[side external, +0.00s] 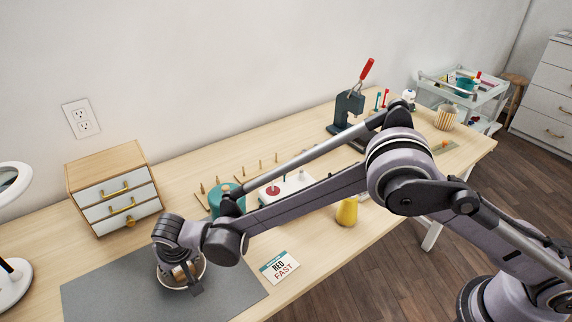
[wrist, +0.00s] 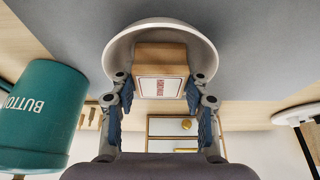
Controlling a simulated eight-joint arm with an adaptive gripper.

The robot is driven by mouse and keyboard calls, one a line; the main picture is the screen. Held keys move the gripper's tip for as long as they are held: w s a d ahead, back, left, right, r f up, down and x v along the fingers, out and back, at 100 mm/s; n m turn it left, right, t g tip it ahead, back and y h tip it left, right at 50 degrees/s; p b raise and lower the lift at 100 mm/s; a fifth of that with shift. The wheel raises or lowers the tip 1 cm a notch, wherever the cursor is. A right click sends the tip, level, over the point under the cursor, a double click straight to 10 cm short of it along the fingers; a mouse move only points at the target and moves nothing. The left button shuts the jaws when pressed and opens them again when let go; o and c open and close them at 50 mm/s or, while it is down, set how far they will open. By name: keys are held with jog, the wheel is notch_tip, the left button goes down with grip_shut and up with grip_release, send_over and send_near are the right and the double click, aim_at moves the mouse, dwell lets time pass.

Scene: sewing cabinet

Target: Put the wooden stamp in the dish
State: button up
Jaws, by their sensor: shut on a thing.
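The wooden stamp (wrist: 160,58) is a light wood block with a white label bearing red print. My gripper (wrist: 160,86) is shut on it, with a finger on either side. The white round dish (wrist: 118,48) surrounds the stamp and fingertips in the wrist view. In the side view my gripper (side external: 181,274) points down into the dish (side external: 203,277), which stands on the grey mat (side external: 110,295). A little of the stamp (side external: 178,273) shows between the fingers. I cannot tell whether the stamp touches the dish floor.
A teal button tin (wrist: 38,115) stands near the dish. A small drawer cabinet (side external: 113,188) is behind left, a lamp (side external: 14,280) at far left. A card (side external: 280,267) lies right of the mat. A spool rack (side external: 240,178) stands behind. The mat's front left is clear.

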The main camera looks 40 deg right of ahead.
jog(key=shift+f, duration=0.1)
jog(key=o, duration=0.9)
jog(key=shift+c, duration=0.2)
jog(key=v, duration=1.2)
jog(key=s+d+r, duration=0.1)
jog(key=d+r, duration=0.5)
jog(key=d, duration=0.6)
jog(key=s+d+r, duration=0.2)
jog(key=d+r, duration=0.4)
jog(key=d, duration=0.7)
jog(key=s+d+f+t, duration=0.2)
jog(key=s+d, duration=1.1)
jog(key=d, duration=0.3)
jog(key=shift+s+f+t, duration=0.25)
jog(key=shift+s+t, duration=0.05)
